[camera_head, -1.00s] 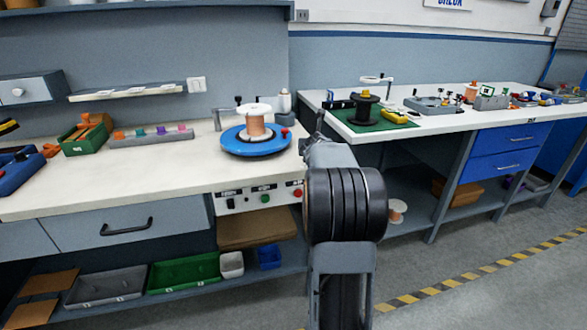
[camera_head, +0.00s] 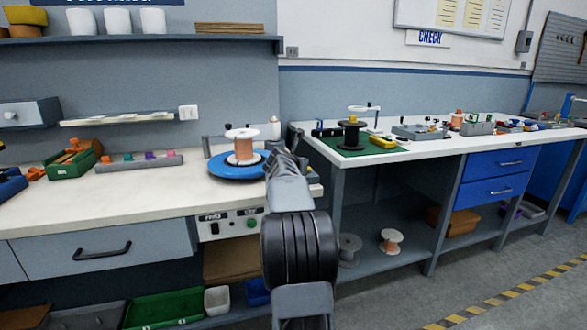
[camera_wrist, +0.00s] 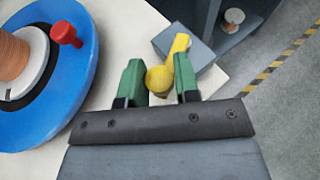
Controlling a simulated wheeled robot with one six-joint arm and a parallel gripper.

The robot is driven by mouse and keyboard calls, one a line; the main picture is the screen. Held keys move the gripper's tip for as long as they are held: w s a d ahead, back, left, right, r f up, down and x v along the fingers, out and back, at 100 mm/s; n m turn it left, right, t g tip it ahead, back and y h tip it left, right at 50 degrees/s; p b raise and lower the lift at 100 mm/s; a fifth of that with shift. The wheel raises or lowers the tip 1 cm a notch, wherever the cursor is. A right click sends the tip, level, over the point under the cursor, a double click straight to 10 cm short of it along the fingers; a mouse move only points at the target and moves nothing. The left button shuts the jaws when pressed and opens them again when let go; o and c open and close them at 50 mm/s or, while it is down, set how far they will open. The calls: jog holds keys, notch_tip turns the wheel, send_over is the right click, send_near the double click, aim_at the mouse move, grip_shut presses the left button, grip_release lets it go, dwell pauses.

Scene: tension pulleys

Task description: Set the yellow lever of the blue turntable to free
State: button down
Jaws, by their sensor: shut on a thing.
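The blue turntable (camera_head: 230,171) stands on the white bench near its right end, with a copper-wound spool (camera_head: 243,150) on it. In the wrist view, the turntable (camera_wrist: 82,88) fills the left side. The yellow lever (camera_wrist: 181,44) lies to its right, over a grey block, with a rounded yellow end nearer me. My gripper (camera_wrist: 158,83) has its green fingers on both sides of this rounded end and is shut on it. The contact itself is partly hidden. In the head view my arm hides the lever and the turntable's right edge.
A red knob (camera_wrist: 66,34) stands on the turntable's rim, left of my gripper. The bench edge and a lower shelf lie beyond the grey block (camera_wrist: 200,52). A second bench (camera_head: 400,152) with a black spool (camera_head: 351,134) stands at the right.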

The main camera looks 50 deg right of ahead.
jog(key=shift+r, duration=0.1)
jog(key=c, duration=1.3)
grip_release()
jog(key=shift+w, duration=0.1)
jog(key=shift+o, duration=0.7)
jog(key=shift+d, duration=0.15)
jog(key=shift+o, duration=1.4)
jog(key=p+v, duration=0.1)
jog(key=v, duration=1.2)
jog(key=shift+a+p, duration=0.3)
jog(key=shift+a, duration=0.05)
jog(key=shift+r, duration=0.1)
